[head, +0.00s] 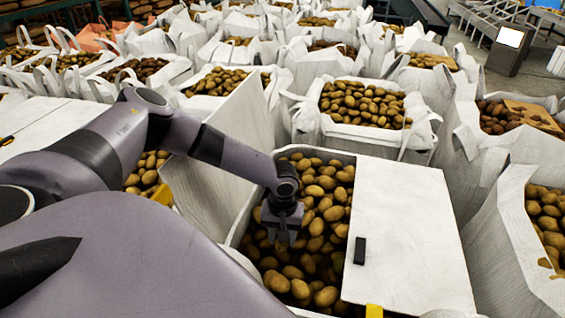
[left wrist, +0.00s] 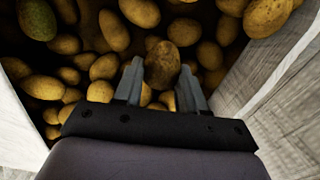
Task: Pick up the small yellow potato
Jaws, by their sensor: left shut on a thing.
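My left gripper (head: 283,236) reaches down into an open white crate of potatoes in the head view. In the left wrist view, my left gripper (left wrist: 160,90) has its two grey fingers on either side of a brownish-yellow potato (left wrist: 162,65) and is shut on it. More yellow-brown potatoes lie around and under it. In the head view the held potato is hidden behind the gripper. I cannot tell from size or colour whether it is the small yellow one. My right gripper is not in view.
The crate's white wall (left wrist: 270,90) stands close to the right of the gripper in the wrist view. A white lid board (head: 415,220) with a black block (head: 360,251) covers the crate's right part. Several white bags of potatoes (head: 362,103) stand behind.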

